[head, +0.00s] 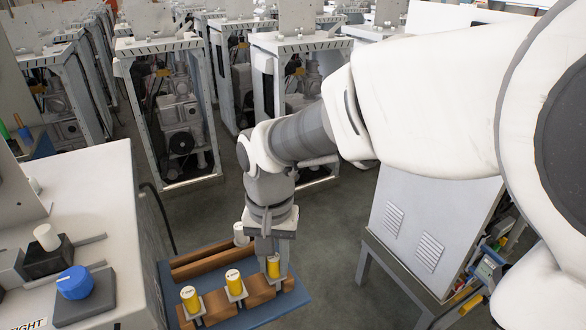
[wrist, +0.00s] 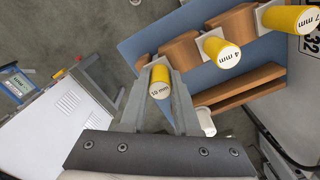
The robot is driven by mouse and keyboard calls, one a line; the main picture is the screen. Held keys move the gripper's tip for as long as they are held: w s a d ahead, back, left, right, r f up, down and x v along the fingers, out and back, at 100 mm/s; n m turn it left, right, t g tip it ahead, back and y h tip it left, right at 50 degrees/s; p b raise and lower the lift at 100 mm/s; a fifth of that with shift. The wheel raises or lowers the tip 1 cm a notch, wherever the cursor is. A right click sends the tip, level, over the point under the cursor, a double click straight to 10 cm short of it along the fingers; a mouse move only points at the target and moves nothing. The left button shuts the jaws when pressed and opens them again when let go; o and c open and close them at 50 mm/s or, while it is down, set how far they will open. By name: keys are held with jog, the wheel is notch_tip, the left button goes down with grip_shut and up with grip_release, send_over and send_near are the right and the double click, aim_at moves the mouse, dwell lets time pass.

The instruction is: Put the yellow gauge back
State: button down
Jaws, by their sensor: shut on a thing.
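My gripper (head: 271,262) points down over the right end of a wooden rack. It is shut on a yellow gauge marked 10 mm (wrist: 160,82), which also shows in the head view (head: 273,267). The rack's wooden block (head: 257,291) lies on a blue board (head: 262,315). Two more yellow gauges stand upright in the rack: one marked 4 mm (wrist: 222,52) and one marked 7 mm (wrist: 290,19), each by a pale plate. The lower end of the held gauge is hidden, so I cannot tell whether it is seated.
A white cylinder (head: 240,235) stands behind the rack, close to my gripper. A white cabinet with a blue knob (head: 74,283) is at the left. A vented grey cabinet (head: 425,235) is at the right.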

jog(key=shift+f, duration=0.2)
jog(key=c, duration=0.6)
grip_release()
jog(key=shift+o, duration=0.2)
notch_tip(320, 180, up, 18)
jog(key=p, duration=0.2)
jog(key=shift+f, duration=0.25)
jog(key=s+d+f+t, duration=0.2)
jog(key=s+d, duration=0.2)
jog(key=d, duration=0.6)
jog(key=s+d+f+t, duration=0.3)
jog(key=s+d, duration=0.1)
jog(key=d, duration=0.6)
jog(key=shift+f+t, duration=0.2)
jog(key=shift+t, duration=0.1)
